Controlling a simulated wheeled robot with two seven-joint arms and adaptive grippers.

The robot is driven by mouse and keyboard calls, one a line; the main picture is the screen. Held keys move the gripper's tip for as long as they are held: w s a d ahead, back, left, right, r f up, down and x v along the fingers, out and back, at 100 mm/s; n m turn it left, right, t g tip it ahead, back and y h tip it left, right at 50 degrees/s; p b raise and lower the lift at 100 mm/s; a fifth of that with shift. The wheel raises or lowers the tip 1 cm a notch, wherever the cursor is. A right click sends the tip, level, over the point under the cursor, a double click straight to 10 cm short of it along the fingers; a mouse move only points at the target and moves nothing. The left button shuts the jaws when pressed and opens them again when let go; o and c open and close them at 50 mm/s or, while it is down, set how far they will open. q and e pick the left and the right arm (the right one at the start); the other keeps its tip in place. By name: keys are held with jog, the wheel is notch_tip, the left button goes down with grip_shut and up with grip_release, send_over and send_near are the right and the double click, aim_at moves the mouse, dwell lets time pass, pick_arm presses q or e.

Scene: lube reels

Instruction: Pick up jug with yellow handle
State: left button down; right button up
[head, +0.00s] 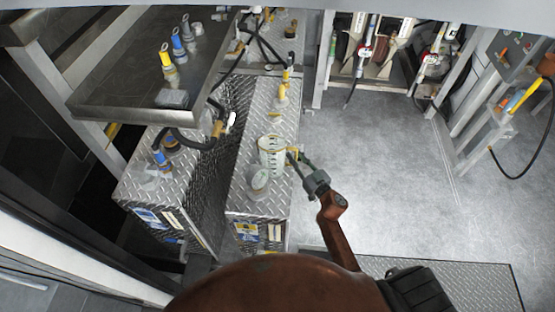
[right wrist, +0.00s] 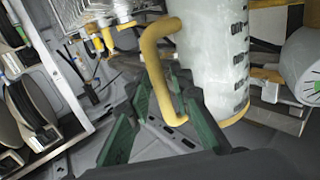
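The jug (head: 271,150) is a pale, translucent container standing on the diamond-plate top of a metal box in the head view. In the right wrist view the jug (right wrist: 212,55) shows dark volume marks and a yellow rim. Its yellow handle (right wrist: 156,75) faces my right gripper. My right gripper (head: 297,157) is at the jug's right side in the head view. In the right wrist view its green fingers (right wrist: 162,90) are spread apart, with the handle between them. I cannot tell whether either finger touches the handle. My left gripper is not in view.
A clear rounded container (head: 259,180) stands just in front of the jug. A yellow-tipped fitting (head: 282,93) is behind it. A metal tray (head: 130,113) with yellow and blue bottles is at upper left. Hose reels (head: 350,40) stand at the back. The floor (head: 385,140) to the right is clear.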

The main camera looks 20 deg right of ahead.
grip_shut()
dwell(0.6)
